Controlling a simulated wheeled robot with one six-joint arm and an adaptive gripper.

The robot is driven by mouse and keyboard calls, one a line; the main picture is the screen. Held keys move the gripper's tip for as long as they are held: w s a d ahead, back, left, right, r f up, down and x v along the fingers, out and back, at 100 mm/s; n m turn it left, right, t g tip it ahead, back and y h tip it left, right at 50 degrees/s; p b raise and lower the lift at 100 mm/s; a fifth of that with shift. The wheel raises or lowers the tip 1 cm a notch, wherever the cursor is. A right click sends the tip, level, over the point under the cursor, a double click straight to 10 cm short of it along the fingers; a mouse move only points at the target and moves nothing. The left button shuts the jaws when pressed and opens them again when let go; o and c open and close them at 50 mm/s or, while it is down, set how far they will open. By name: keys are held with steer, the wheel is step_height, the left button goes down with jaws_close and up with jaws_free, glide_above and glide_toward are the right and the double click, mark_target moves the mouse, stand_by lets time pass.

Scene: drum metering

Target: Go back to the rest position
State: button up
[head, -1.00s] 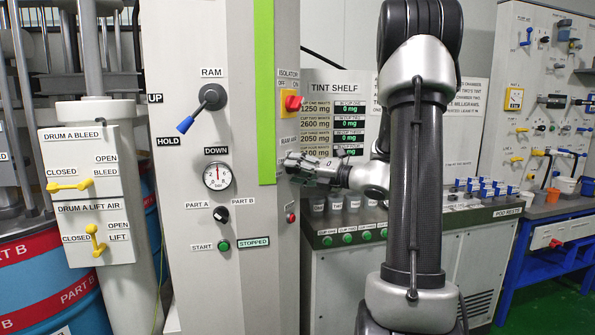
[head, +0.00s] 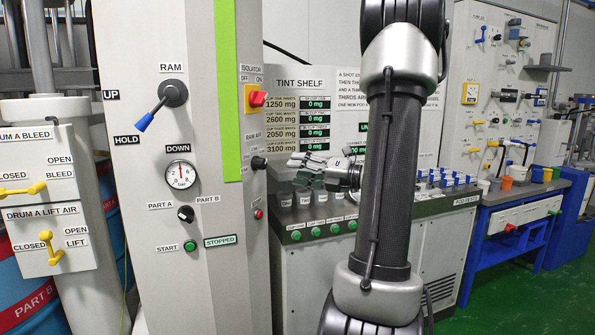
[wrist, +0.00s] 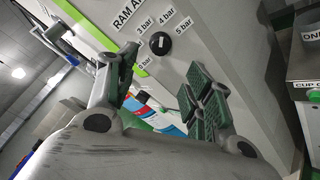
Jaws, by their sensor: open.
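My gripper (head: 305,168) is to the right of the white column in the head view, in front of the tint shelf. In the wrist view my gripper (wrist: 160,95) has its two green-padded fingers spread apart with nothing between them. Ahead of the fingers is the black ram air knob (wrist: 160,43) on the column's side, with bar labels around it. This knob (head: 259,163) also shows in the head view, apart from the fingertips.
The column (head: 130,215) carries the blue-tipped ram lever (head: 172,95), a gauge (head: 181,174) and a red isolator switch (head: 257,98). The tint shelf (head: 345,245) stands behind my arm. A blue bench (head: 505,240) is at the right, with green floor (head: 500,305) in front.

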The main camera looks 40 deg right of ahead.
stand_by(0.3)
steer(key=s+a+f+n+g+h, duration=0.1)
steer(key=s+a+f+n+g, duration=0.3)
steer(key=s+f+n+g, duration=0.55)
steer(key=s+a+f+n+g+h, duration=0.1)
steer(key=s+a+f+n+g, duration=0.2)
steer(key=s+n, duration=0.75)
step_height(320, 180, up, 3)
steer(key=s+n+g+h, duration=0.2)
steer(key=n+h, duration=0.4)
steer(key=n, duration=1.1)
steer(key=w+a+r+n+t, duration=0.1)
steer(key=a+r+n+t, duration=0.2)
steer(key=a+r+n, duration=0.2)
steer(key=shift+a+r+h, duration=0.2)
steer(key=shift+h, duration=0.2)
